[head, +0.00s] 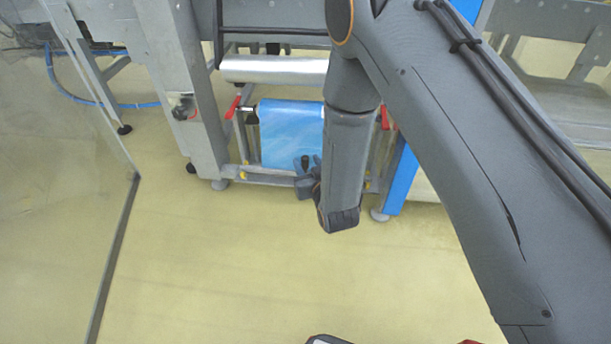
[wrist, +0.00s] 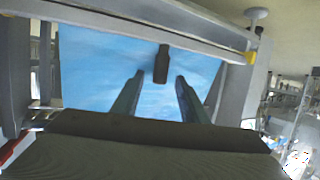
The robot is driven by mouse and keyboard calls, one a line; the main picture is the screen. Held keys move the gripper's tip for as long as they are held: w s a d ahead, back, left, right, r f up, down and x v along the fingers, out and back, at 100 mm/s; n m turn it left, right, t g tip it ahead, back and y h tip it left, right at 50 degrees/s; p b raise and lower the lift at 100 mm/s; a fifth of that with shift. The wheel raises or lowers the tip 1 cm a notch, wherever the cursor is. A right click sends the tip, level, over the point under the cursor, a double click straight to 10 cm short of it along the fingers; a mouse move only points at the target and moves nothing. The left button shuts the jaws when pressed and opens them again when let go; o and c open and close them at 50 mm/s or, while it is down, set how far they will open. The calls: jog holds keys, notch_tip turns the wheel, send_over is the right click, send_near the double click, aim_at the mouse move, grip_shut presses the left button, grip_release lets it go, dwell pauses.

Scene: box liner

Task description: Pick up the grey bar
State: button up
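A short dark grey bar (wrist: 161,63) shows in the wrist view, in front of the blue film. I take it as the grey bar; a longer, lighter grey rail (wrist: 120,28) crosses the view behind its upper end. My gripper (wrist: 160,78) is open, its two fingers apart with nothing between them. The bar appears in the gap just past the fingertips, with no visible contact. In the head view my gripper (head: 304,166) is small and partly hidden by my arm, low in front of the blue film roll (head: 285,132). I cannot make out the bar clearly there.
A metal roller (head: 275,69) lies above the blue film roll. Red levers (head: 233,107), a grey machine leg (head: 178,90) and a blue post (head: 402,180) flank the space. A clear panel (head: 60,190) stands at the left.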

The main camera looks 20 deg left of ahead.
aim_at(306, 160)
jog(key=shift+b+x, duration=0.7)
jog(key=shift+x, duration=0.85)
grip_shut()
